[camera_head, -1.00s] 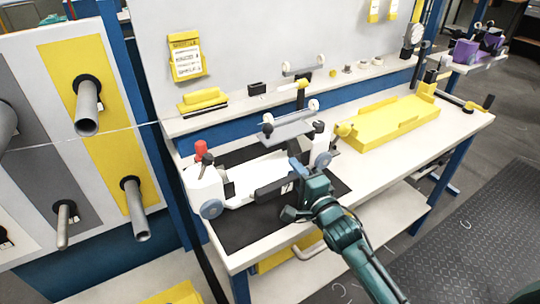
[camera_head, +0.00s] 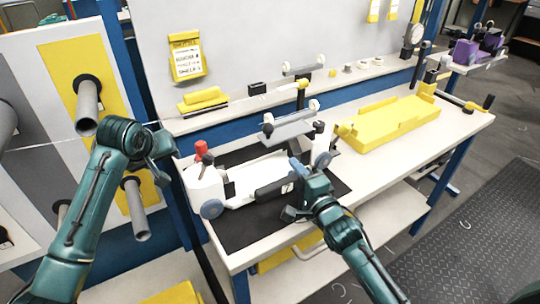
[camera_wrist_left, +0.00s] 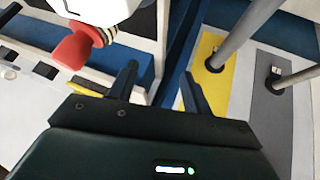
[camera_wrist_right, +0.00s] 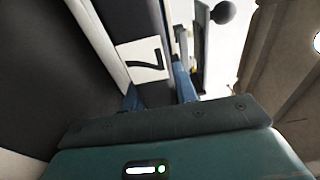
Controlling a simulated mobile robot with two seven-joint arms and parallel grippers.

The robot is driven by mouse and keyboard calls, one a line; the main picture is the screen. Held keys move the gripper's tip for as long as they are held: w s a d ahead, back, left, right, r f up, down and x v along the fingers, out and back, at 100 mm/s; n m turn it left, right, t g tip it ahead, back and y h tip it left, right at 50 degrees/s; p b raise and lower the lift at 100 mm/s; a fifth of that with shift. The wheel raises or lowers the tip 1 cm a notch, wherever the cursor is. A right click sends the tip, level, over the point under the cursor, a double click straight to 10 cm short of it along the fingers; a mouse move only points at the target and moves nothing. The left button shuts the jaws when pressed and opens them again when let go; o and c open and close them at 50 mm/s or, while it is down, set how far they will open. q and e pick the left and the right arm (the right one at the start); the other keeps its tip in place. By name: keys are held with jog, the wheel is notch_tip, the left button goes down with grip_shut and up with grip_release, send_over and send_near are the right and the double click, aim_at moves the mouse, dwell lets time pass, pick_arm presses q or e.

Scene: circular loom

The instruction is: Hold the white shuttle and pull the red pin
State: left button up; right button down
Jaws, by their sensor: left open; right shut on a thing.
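The white shuttle (camera_head: 205,188) lies on a dark mat (camera_head: 245,232) at the near left of the bench. The red pin (camera_head: 201,148) stands upright on its left end; in the left wrist view the red pin (camera_wrist_left: 75,48) shows at upper left. My right gripper (camera_head: 300,186) is shut on the shuttle's dark bar (camera_head: 273,188), which has a white label in the right wrist view (camera_wrist_right: 142,60). My left gripper (camera_head: 168,150) is open and empty, left of the red pin and apart from it. In the left wrist view its fingers (camera_wrist_left: 160,84) have nothing between them.
A panel with grey pegs (camera_head: 87,108) stands at the left, close to my left arm. A yellow tray (camera_head: 392,125) lies on the bench to the right. A rail with small rollers (camera_head: 290,128) stands behind the shuttle. A thin thread crosses the panel at left.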

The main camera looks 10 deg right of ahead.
aim_at(200, 144)
pick_arm(q)
jog(key=s+d+r+m+g+y, duration=0.1)
jog(key=s+d+r+m+g, duration=0.2)
jog(key=d+r, duration=0.85)
jog(key=shift+n, duration=0.4)
jog(key=x, duration=0.3)
jog(key=a+x, duration=0.1)
jog(key=x, duration=0.3)
jog(key=a+x, duration=0.1)
jog(key=x, duration=0.2)
jog(key=shift+w+a+f, duration=0.15)
jog(key=shift+f, duration=0.1)
grip_shut()
